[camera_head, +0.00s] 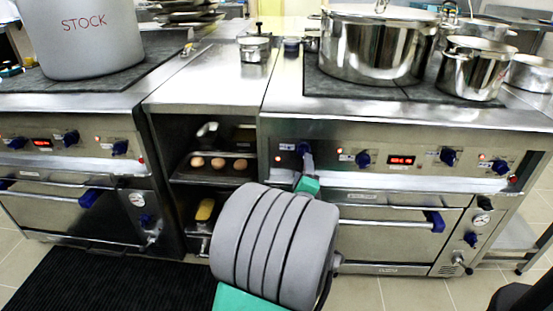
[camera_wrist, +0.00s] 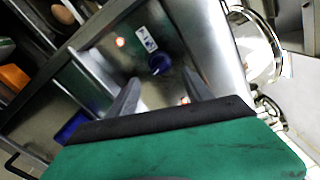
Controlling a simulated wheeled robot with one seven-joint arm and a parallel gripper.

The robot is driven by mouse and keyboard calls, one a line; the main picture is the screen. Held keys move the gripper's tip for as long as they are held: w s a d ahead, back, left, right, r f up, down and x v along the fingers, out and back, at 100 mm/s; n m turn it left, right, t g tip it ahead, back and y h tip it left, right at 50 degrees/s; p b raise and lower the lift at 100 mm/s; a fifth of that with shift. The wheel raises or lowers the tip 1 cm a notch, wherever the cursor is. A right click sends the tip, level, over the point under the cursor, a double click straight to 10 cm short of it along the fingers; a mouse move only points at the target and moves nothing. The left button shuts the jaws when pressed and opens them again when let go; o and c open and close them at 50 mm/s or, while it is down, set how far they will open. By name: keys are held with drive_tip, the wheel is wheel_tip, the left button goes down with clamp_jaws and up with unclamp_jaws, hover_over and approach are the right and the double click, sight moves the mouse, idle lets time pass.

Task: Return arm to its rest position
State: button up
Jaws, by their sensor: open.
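My gripper (camera_wrist: 160,76) is open, with its two dark fingers apart and nothing held between them. In the wrist view, a blue knob (camera_wrist: 158,64) on the steel control panel shows just beyond and between the fingertips; I cannot tell the exact gap. In the head view, my arm reaches forward from the bottom, grey and green, and my gripper (camera_head: 308,166) is in front of the right stove's panel, near its leftmost blue knob (camera_head: 303,147). My arm hides part of the oven front below.
A large steel pot (camera_head: 370,48) and a smaller one (camera_head: 474,70) stand on the right stove. A grey pot marked STOCK (camera_head: 82,38) stands at left. An open shelf (camera_head: 212,178) holds several eggs. A black mat (camera_head: 95,282) lies on the floor.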

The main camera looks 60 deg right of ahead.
drive_tip(key=w+a+r+n+t+y+p, duration=0.2)
drive_tip(key=w+a+r+n+y+p, duration=0.2)
drive_tip(key=w+a+n+p, duration=0.25)
drive_tip(key=w+a+r+n+t+y+p, duration=0.1)
drive_tip(key=w+a+r+n+y+p, duration=0.35)
drive_tip(key=w+a, duration=0.4)
drive_tip(key=w+a+r+n+g+y+p, duration=0.1)
drive_tip(key=w+a+r+n+y+p, duration=0.1)
drive_tip(key=w+a+r+n+p, duration=0.3)
drive_tip(key=w+a+n+y+p, duration=0.1)
drive_tip(key=a+n+y+p, duration=0.1)
drive_tip(key=a+n, duration=0.35)
drive_tip(key=s+a+r+n+g+y+p, duration=0.1)
drive_tip(key=s+a+r+n+g+p, duration=0.1)
drive_tip(key=a, duration=0.6)
drive_tip(key=s+a+r+n+g+y+p, duration=0.1)
drive_tip(key=s+a+r+n+g+p, duration=0.1)
drive_tip(key=s+a+r+n+p, duration=0.3)
drive_tip(key=s+a+r+n+g+y+p, duration=0.1)
drive_tip(key=s+a+r+n+g+p, duration=0.2)
drive_tip(key=a, duration=0.8)
drive_tip(key=s+r+n+p, duration=0.1)
drive_tip(key=s+n+p, duration=0.1)
drive_tip(key=n, duration=0.1)
drive_tip(key=shift+a+r, duration=0.15)
drive_tip(key=shift+a, duration=0.05)
drive_tip(key=shift+y, duration=0.25)
